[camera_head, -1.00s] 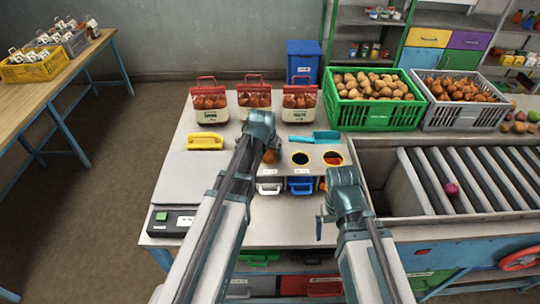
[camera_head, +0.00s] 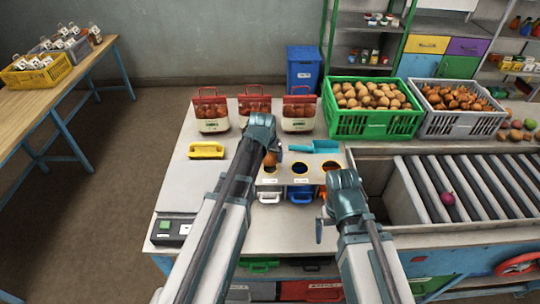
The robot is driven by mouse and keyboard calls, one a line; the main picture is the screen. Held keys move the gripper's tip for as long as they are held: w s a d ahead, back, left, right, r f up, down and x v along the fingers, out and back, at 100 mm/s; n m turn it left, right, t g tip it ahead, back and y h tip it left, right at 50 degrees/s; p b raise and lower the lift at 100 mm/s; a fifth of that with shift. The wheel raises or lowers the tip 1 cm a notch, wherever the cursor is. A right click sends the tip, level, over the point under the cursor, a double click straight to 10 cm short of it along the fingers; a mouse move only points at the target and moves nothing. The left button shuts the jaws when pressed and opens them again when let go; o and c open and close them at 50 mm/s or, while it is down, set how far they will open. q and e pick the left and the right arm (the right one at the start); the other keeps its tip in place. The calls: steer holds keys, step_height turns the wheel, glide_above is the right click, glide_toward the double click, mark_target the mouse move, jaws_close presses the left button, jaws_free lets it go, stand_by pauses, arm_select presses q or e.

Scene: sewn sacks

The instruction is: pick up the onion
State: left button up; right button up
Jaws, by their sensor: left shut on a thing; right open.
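A small purple-red onion (camera_head: 447,198) lies on the grey rollers (camera_head: 470,180) at the right. My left gripper (camera_head: 268,148) is shut on a round brown-orange vegetable (camera_head: 270,160) and holds it at the left end of the row of round holes in the white worktable. It looks like a brown onion, but the gripper hides part of it. My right gripper (camera_head: 330,214) is open and empty, right of the holes and left of the roller bed, well apart from the purple onion.
Three red-topped sacks (camera_head: 212,112) stand along the table's back. A green crate of potatoes (camera_head: 374,120) and a grey crate of onions (camera_head: 460,118) stand behind the rollers. A yellow-handled item (camera_head: 206,151) and a turquoise scoop (camera_head: 315,147) lie on the table. The table's left part is mostly clear.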

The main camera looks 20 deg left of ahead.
arm_select(q)
steer(key=s+d+r+p, duration=0.1)
steer(key=s+d, duration=0.9)
steer(key=d, duration=0.2)
steer(key=shift+s+d+r, duration=0.15)
steer(key=shift+r, duration=0.05)
arm_select(e)
steer(key=shift+r, duration=0.7)
